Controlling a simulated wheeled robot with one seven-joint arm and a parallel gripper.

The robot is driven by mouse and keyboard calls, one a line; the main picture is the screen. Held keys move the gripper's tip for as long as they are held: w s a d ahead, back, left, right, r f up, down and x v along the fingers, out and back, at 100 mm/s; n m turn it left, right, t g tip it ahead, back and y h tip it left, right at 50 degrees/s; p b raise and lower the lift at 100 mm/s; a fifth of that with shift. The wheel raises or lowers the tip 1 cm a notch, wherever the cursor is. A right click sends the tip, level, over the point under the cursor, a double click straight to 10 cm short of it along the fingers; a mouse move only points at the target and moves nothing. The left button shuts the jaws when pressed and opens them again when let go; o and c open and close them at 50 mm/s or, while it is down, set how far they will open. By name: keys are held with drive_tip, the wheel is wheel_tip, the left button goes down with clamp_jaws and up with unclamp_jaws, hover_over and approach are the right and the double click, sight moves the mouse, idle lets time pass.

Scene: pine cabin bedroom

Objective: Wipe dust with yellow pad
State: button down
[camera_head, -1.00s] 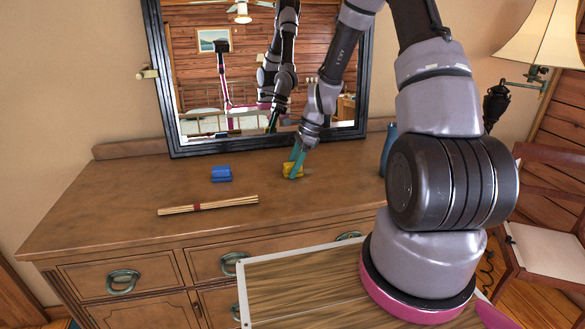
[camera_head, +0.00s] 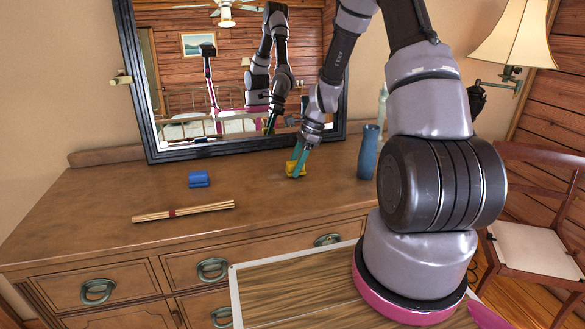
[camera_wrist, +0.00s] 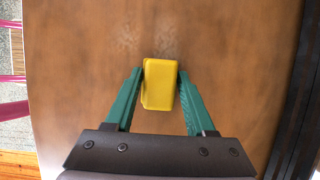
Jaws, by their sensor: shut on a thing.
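The yellow pad (camera_head: 296,167) is at the top of the wooden dresser (camera_head: 110,205), right of its middle and in front of the mirror. My gripper (camera_head: 299,165) reaches down with its teal fingers shut on the pad's two sides. In the wrist view the pad (camera_wrist: 160,84) sits between the fingertips of my gripper (camera_wrist: 161,82), over brown wood. The pad looks on or very near the wood; its underside is hidden. Faint pale smudges, perhaps dust, show on the wood just beyond the pad in the wrist view.
A blue block-like object (camera_head: 199,179) and a tied bundle of sticks (camera_head: 184,211) lie left of the pad. A blue vase (camera_head: 369,152) stands to its right, near my arm. The framed mirror (camera_head: 153,110) stands behind. Bare wood lies between the blue object and the pad.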

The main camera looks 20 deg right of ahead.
sight(294, 162)
drive_tip(key=shift+a+r, duration=0.2)
drive_tip(key=shift+r, duration=3.6)
